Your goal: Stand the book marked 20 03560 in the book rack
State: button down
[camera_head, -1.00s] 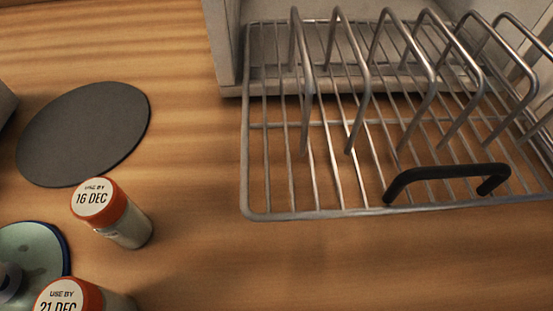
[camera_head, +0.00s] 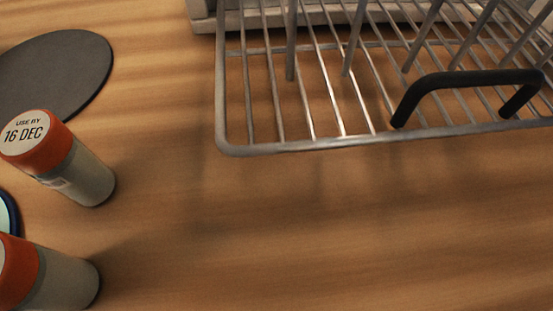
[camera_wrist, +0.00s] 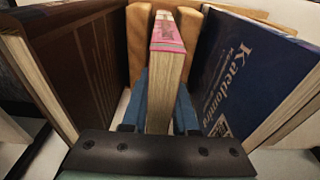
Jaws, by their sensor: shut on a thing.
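The wire book rack (camera_head: 330,145) is at the upper right of the head view, with upright metal hoops and a black handle at its front. Its upper part is cut off, and the slots in view are empty. In the wrist view, my gripper (camera_wrist: 161,88) is shut on a pale-paged book with a pink cover (camera_wrist: 167,45), page edges towards the camera. The book stands between my blue fingers. No marking 20 03560 is legible. My gripper is not in the head view.
In the wrist view, a brown book (camera_wrist: 85,65) stands close on the left and a dark blue book (camera_wrist: 240,70) on the right. In the head view, orange-lidded jars (camera_head: 75,170) and a dark round mat (camera_head: 60,70) are at the left. The wooden surface before the rack is clear.

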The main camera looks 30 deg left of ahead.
jog(key=c, duration=0.7)
grip_release()
jog(key=shift+f, duration=0.1)
jog(key=r+p, duration=0.2)
jog(key=r, duration=0.2)
jog(key=r+p, duration=0.2)
jog(key=r, duration=0.2)
jog(key=s+d+r+p, duration=0.1)
jog(key=r+p, duration=0.1)
jog(key=r, duration=0.2)
jog(key=shift+s+r, duration=0.1)
jog(key=shift+r, duration=0.05)
